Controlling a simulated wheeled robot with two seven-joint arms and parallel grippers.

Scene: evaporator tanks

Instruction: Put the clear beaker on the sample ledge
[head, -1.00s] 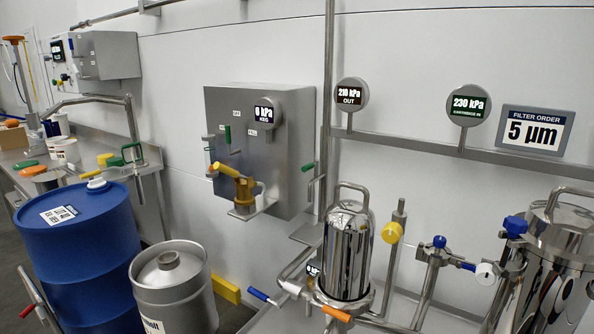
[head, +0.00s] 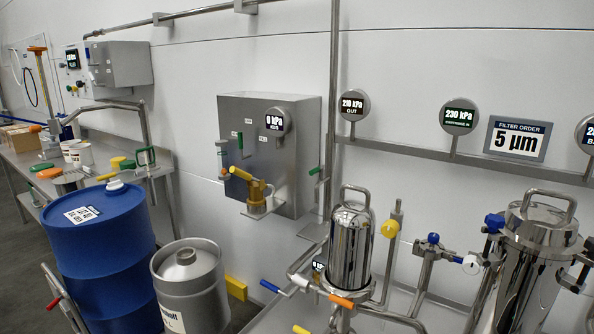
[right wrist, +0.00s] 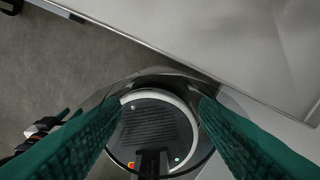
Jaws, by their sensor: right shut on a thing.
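In the right wrist view my right gripper (right wrist: 160,95) has its green-padded fingers on either side of a clear beaker (right wrist: 150,78). It is shut on the beaker, whose see-through wall and curved rim show between the pads. A round base with a dark ribbed middle shows through and below the glass. The head view shows neither gripper and no beaker. A small flat metal ledge (head: 314,231) sticks out by the vertical pipe, left of the shiny filter housing; I cannot tell if it is the sample ledge.
A blue drum (head: 98,250) and a steel keg (head: 190,285) stand at the lower left. A steel bench (head: 30,185) with pots runs behind them. A wall box (head: 255,150) with a yellow valve is in the middle. A filter housing (head: 350,250) stands at right. A pale panel edge (right wrist: 240,60) is close to the beaker.

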